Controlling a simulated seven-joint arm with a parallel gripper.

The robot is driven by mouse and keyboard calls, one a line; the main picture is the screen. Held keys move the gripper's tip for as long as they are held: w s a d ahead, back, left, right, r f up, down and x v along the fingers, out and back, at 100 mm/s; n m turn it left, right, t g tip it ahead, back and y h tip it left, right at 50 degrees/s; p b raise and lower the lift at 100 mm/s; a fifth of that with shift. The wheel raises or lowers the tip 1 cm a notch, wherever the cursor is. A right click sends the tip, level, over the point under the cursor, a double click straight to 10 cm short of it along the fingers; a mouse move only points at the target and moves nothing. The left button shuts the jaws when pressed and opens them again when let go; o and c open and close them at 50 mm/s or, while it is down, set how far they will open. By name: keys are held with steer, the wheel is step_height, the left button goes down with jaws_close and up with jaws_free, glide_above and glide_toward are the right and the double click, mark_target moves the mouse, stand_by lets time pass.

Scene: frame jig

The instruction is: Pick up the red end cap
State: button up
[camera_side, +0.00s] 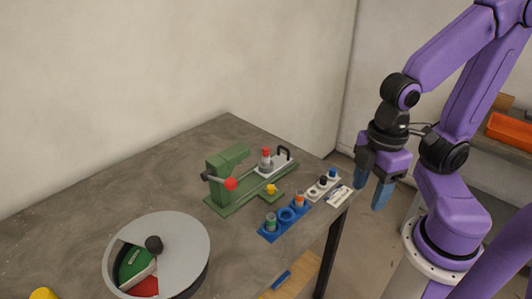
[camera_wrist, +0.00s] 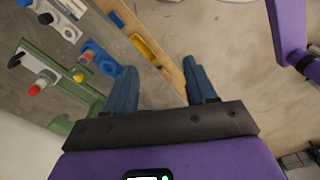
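A red end cap (camera_side: 266,152) sits on top of an upright grey cylindrical part in the green jig (camera_side: 238,197) on the table. In the wrist view, the red cap (camera_wrist: 35,89) is at the far left, on the same grey part. My gripper (camera_side: 371,188) is open and empty, beyond the table's right edge and well to the right of the cap.
A red ball knob (camera_side: 231,184) is on the jig. A blue holder (camera_side: 269,237) with several small parts and a white holder (camera_side: 312,194) stand near the table's right edge. A round lidded container (camera_side: 186,235) stands at the front left. The table's back left is clear.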

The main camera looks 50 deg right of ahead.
steer(key=shift+w, duration=0.1)
steer(key=w+a+r+n, duration=0.1)
steer(key=w+a+r, duration=0.2)
steer(key=w, duration=0.8)
steer(key=n, duration=0.4)
glide_above(266, 148)
step_height(266, 148, down, 11)
steer(key=shift+r, duration=0.15)
steer(key=shift+a+f, duration=0.1)
steer(key=shift+f, duration=2.65)
jaws_close()
